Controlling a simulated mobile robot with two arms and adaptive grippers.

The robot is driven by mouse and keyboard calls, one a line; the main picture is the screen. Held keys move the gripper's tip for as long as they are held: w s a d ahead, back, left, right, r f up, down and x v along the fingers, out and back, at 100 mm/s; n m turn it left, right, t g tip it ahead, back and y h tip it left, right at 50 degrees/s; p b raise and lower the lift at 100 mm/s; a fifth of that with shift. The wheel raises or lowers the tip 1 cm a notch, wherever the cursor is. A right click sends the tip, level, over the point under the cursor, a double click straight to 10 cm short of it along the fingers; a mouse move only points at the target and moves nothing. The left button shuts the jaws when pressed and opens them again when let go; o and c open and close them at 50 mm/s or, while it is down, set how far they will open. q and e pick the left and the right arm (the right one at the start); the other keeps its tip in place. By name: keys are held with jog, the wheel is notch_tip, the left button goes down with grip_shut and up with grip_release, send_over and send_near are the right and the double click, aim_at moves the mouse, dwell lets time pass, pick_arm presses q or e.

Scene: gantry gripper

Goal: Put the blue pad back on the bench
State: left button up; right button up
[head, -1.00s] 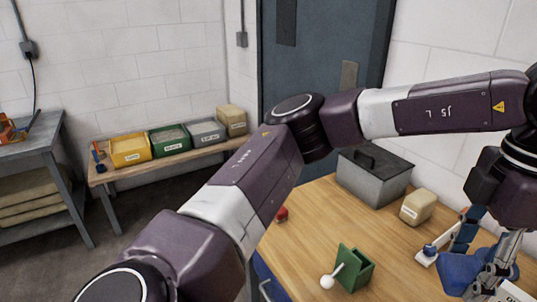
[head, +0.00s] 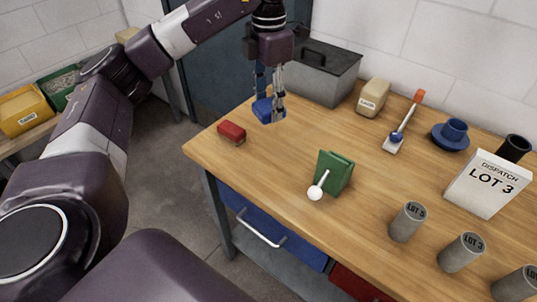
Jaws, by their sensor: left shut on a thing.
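The blue pad (head: 263,111) is held between the fingers of my left gripper (head: 272,108), which is shut on it and points down. The pad is over the back left part of the wooden bench (head: 285,165), in front of the grey metal box. It is low, and I cannot tell whether its underside touches the wood. The fingers hide part of the pad. My right gripper is not in view.
A red block (head: 231,132) lies left of the pad, near the bench's left edge. The grey box (head: 318,74) stands behind. Mid-bench is clear.

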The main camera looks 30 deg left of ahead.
pick_arm(q)
jog(key=p, duration=0.2)
send_over(268, 160)
notch_tip(268, 160, down, 12)
jog(key=shift+r, duration=0.15)
notch_tip(268, 160, down, 3)
jog(key=shift+f, duration=0.5)
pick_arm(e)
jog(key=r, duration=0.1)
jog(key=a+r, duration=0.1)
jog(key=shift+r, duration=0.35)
pick_arm(q)
jog(key=shift+f, duration=0.2)
jog(key=o, duration=1.1)
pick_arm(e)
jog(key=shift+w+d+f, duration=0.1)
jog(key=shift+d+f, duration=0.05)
